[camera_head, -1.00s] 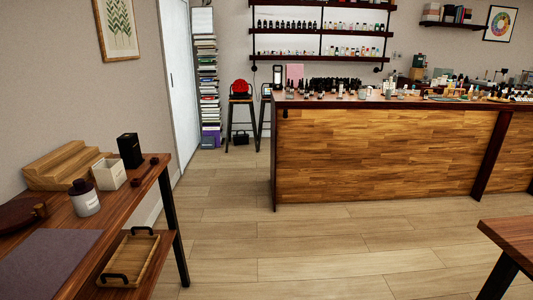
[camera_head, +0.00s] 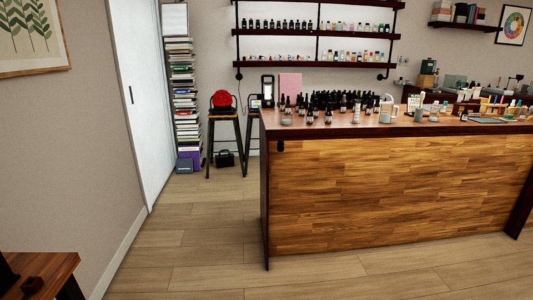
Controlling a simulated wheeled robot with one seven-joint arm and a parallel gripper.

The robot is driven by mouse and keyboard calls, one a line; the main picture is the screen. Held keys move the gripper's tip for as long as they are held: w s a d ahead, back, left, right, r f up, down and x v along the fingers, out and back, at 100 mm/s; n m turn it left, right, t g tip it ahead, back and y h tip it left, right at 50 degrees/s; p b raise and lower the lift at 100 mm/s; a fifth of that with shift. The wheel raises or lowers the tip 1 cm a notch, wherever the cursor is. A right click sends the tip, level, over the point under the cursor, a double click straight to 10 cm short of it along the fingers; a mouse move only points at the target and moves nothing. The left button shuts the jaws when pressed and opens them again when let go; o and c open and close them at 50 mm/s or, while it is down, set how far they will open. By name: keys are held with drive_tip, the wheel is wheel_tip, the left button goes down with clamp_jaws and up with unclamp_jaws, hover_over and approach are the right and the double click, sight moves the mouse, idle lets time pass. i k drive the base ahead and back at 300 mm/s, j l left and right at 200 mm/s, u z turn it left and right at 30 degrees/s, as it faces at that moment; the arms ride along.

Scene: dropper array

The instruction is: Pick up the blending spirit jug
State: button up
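I cannot pick out the blending spirit jug for sure in this view. The wooden counter (camera_head: 390,195) stands ahead, and its top bears many small dark dropper bottles (camera_head: 340,101). Some pale containers are also there, among them a white jug-like vessel (camera_head: 387,108) with what looks like a handle; it is too small to identify. My gripper is not in view.
Clear wooden floor (camera_head: 205,245) lies before the counter. A table corner (camera_head: 40,272) juts in at the lower left. A stool (camera_head: 224,135) with a red object and a tall book stack (camera_head: 184,105) stand behind. Wall shelves (camera_head: 315,62) hold more bottles.

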sight(385, 111)
drive_tip(key=i+z, duration=0.2)
drive_tip(key=i, duration=0.4)
drive_tip(key=i+j+z, duration=0.2)
drive_tip(key=i, duration=0.45)
drive_tip(key=i+j+z, duration=0.15)
drive_tip(key=i, duration=0.45)
drive_tip(key=i+l+z, duration=0.2)
drive_tip(key=i+z, duration=0.65)
drive_tip(key=i+j+z, duration=0.1)
drive_tip(key=i+z, duration=0.3)
drive_tip(key=i+u, duration=0.15)
drive_tip(key=u, duration=0.35)
drive_tip(key=i+l+u, duration=0.1)
drive_tip(key=u, duration=0.35)
drive_tip(key=i+l+u, duration=0.15)
drive_tip(key=u, duration=1.2)
